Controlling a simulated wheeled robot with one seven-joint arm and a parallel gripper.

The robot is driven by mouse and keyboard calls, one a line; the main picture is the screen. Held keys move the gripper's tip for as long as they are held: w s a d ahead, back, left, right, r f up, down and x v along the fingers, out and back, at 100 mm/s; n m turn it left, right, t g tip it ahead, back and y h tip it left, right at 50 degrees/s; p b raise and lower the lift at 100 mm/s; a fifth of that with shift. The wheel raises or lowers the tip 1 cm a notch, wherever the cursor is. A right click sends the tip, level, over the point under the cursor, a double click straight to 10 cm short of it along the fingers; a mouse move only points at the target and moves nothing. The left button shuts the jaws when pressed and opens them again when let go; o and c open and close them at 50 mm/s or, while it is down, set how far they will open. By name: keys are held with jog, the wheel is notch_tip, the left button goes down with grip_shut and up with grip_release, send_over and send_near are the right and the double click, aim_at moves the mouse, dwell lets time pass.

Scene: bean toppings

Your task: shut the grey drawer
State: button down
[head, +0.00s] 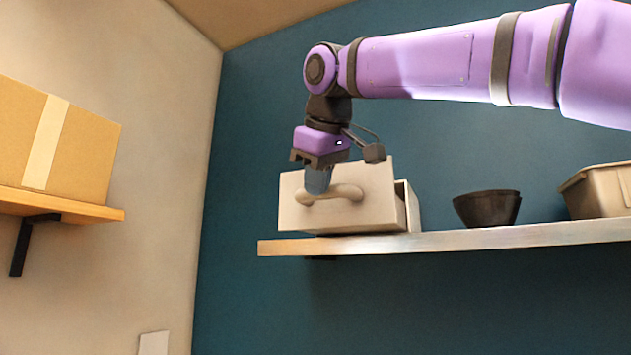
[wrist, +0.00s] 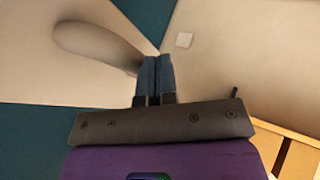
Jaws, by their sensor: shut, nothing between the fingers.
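The grey drawer (head: 378,185) has a pale grey-beige front with a curved handle (head: 345,191). It sticks out from its box (head: 412,208) on the shelf, so it stands open. My gripper (head: 317,186) is shut and empty, pointing down in front of the drawer front by the left part of the handle. In the wrist view the shut fingers (wrist: 154,75) end close to the handle (wrist: 95,45). I cannot tell whether they touch it. The inside of the drawer is hidden behind its front.
The drawer box stands on a wooden wall shelf (head: 450,243). A dark bowl (head: 487,209) and a beige bin (head: 602,190) stand to its right. A cardboard box (head: 85,155) sits on another shelf (head: 80,208) at the left. The space between the shelves is clear.

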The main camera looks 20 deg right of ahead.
jog(key=shift+w+d, duration=0.1)
jog(key=w+d, duration=1.1)
jog(key=shift+w+d, duration=0.1)
jog(key=shift+w, duration=0.05)
jog(key=shift+w+d+r, duration=0.1)
jog(key=shift+w+d, duration=0.2)
jog(key=shift+d, duration=0.15)
